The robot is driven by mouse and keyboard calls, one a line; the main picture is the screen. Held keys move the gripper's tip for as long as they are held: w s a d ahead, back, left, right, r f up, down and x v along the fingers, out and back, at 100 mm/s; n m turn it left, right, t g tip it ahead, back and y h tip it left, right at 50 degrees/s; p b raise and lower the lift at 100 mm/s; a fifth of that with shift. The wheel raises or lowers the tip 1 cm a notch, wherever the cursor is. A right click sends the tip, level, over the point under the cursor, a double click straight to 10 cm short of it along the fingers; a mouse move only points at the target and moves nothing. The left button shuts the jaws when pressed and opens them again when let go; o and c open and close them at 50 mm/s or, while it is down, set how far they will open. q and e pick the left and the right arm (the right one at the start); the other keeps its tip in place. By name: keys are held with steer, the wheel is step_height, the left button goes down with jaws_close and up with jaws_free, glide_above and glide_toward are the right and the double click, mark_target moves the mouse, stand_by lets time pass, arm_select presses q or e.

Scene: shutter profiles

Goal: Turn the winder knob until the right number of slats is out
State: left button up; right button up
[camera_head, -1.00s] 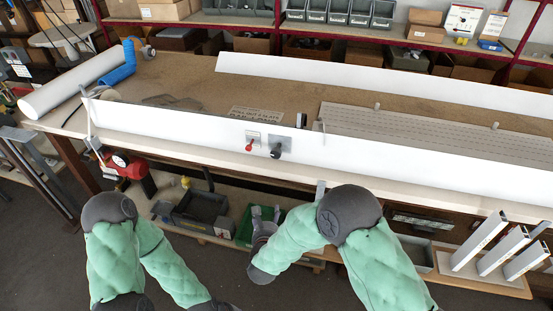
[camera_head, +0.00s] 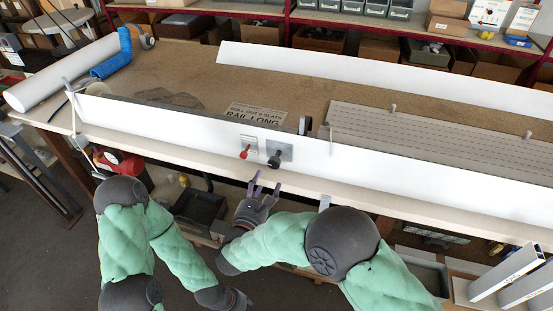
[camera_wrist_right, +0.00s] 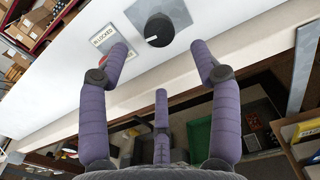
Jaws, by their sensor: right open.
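The black winder knob (camera_head: 275,160) sits on a grey plate on the white front rail. It also shows in the right wrist view (camera_wrist_right: 158,31), with a white mark on its face. Left of it is a red lever (camera_head: 245,153) beside a small plate (camera_wrist_right: 103,38) that reads "LOCKED". My right gripper (camera_head: 265,183) is open and empty, just below and in front of the knob, not touching it. My left gripper (camera_head: 236,299) is low near the bottom edge, its fingers unclear. The grey slatted curtain (camera_head: 430,143) lies on the bench at right.
A sign (camera_head: 257,115) on the bench mentions slats and a long rail; its number is too small to read. A white back rail (camera_head: 380,83) runs behind. The bench's front edge (camera_head: 400,196) lies below the knob. A white tube (camera_head: 60,75) lies far left.

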mark_target(273, 166)
steer(key=b+x, duration=0.2)
steer(key=x, duration=0.8)
steer(key=shift+s+f, duration=0.1)
steer(key=c, duration=1.2)
